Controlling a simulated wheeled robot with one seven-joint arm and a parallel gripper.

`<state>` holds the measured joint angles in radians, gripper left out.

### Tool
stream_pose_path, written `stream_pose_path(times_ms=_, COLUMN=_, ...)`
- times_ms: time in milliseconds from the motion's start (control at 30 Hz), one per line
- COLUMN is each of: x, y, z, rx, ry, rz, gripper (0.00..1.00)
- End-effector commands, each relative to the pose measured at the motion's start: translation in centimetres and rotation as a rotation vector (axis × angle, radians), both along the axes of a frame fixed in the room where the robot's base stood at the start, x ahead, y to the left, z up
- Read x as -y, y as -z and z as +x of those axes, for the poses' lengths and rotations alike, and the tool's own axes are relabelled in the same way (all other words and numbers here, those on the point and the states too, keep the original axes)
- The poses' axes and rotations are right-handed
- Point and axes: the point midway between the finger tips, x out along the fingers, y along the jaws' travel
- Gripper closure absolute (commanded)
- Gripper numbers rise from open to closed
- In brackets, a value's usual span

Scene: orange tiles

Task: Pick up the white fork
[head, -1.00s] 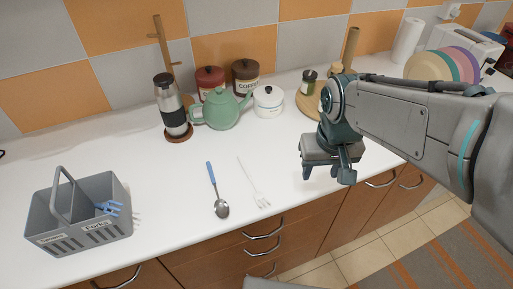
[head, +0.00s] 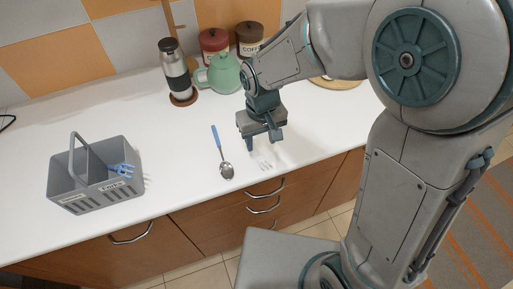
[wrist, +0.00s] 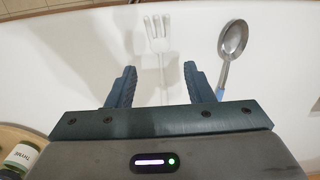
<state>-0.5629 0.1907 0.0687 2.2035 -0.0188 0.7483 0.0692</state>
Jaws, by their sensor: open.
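The white fork (wrist: 158,45) lies on the white counter, its tines toward the top of the wrist view and its handle running down between my fingers. In the head view only the tine end of the fork (head: 265,161) shows faintly; my gripper (head: 262,142) hides the rest. My gripper also shows in the wrist view (wrist: 159,80), with its fingers apart, one on each side of the fork's handle. It is empty and appears above the counter; the exact height is hard to tell.
A spoon with a blue handle (head: 218,143) lies left of the fork in the head view. A grey cutlery caddy (head: 75,192) with blue utensils stands at left. A flask (head: 175,72), green teapot (head: 222,75) and canisters stand behind. The counter's left middle is clear.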

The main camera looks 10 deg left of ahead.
Motion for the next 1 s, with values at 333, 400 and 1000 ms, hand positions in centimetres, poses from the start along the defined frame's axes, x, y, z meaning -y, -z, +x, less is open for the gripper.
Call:
stream_pose_path(times_ms=333, x=-0.1, y=3.3, z=-0.2, rx=-0.004, ry=-0.002, rz=-0.004, gripper=0.53)
stream_pose_path(times_ms=400, x=-0.1, y=4.3, z=-0.2, rx=-0.003, ry=-0.001, rz=-0.003, gripper=0.53)
stream_pose_path(times_ms=1000, x=-0.1, y=5.4, z=-0.1, rx=0.001, ry=0.0, rz=0.001, gripper=1.0)
